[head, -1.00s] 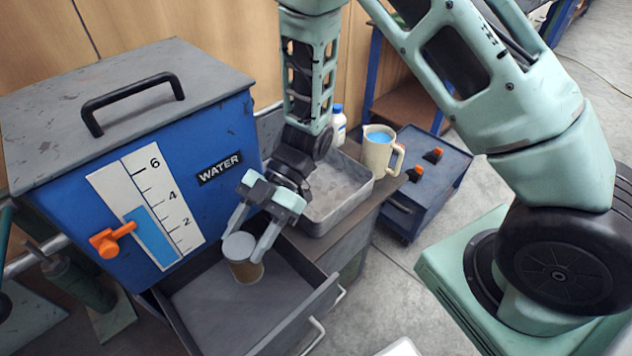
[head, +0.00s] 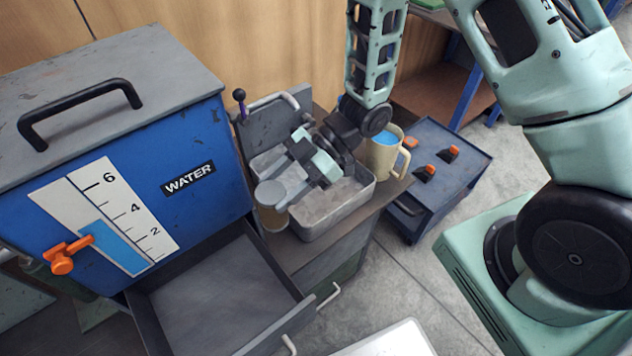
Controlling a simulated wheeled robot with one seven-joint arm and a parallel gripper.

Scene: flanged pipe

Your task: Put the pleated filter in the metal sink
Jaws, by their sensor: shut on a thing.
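The pleated filter (head: 272,217), a tan cylinder with a grey round cap, is held in my gripper (head: 288,192). My gripper is shut on it near its top. The filter appears at the near left edge of the metal sink (head: 330,218), a grey rectangular basin on the bench top. I cannot tell from this view how high the filter is above the bench or whether it touches the rim. My gripper and wrist cover part of the basin.
An open, empty drawer (head: 215,295) is below and to the left. A blue water tank (head: 140,190) with an orange tap (head: 66,255) stands at left. A beige jug (head: 384,158) of blue liquid stands behind the sink. A dark cabinet (head: 440,170) with orange knobs is at right.

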